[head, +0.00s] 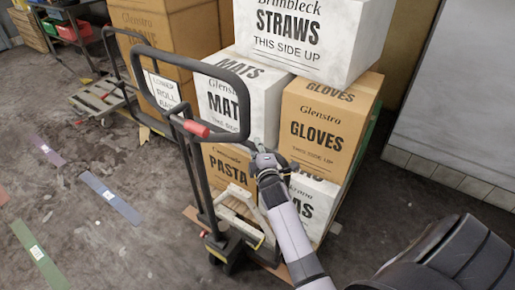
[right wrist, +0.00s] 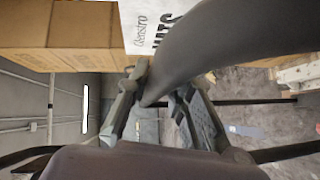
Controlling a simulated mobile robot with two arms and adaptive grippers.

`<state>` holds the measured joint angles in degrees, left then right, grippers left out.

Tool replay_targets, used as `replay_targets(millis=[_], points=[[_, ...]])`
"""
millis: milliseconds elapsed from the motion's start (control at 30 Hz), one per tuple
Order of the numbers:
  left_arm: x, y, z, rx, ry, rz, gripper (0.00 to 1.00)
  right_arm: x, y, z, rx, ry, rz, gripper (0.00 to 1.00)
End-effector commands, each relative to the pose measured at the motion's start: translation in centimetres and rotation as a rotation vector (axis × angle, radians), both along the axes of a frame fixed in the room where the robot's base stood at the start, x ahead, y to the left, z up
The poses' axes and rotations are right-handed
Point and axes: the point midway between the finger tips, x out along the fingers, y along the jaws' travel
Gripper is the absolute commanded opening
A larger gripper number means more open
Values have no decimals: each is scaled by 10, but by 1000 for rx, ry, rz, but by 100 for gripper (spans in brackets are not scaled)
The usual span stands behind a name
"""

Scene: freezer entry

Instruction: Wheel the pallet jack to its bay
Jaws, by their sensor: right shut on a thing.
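The pallet jack (head: 203,190) stands at the centre of the head view, with a dark loop handle and a red grip (head: 196,128). Stacked boxes stand right behind it, including a white MATS box (head: 222,105) and a brown PASTA box (head: 228,163). My right gripper (head: 264,160) is at the lower right corner of the handle loop. In the right wrist view, its fingers (right wrist: 160,97) close around the thick dark handle bar (right wrist: 205,45). My left gripper is not in view. I cannot tell which floor marking is the bay.
A second wheeled jack (head: 102,97) stands at the left by a tall brown box. Purple (head: 46,149), blue (head: 110,198) and green (head: 40,254) tape strips lie on the floor. The left floor is open. A pale wall panel (head: 455,95) with a tiled base borders the right.

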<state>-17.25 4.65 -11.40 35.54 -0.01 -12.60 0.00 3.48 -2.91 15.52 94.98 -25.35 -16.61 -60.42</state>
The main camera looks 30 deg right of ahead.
Motion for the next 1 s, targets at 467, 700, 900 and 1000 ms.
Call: replay_targets(millis=[467, 700, 900, 1000], points=[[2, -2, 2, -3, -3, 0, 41, 6, -15, 0, -2, 0, 0, 0], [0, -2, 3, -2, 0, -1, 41, 13, -36, 4, -4, -6, -6, 0], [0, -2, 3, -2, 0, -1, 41, 14, -37, 6, -4, -11, -6, 0], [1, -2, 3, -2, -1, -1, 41, 14, -36, 5, -4, -10, -5, 22]])
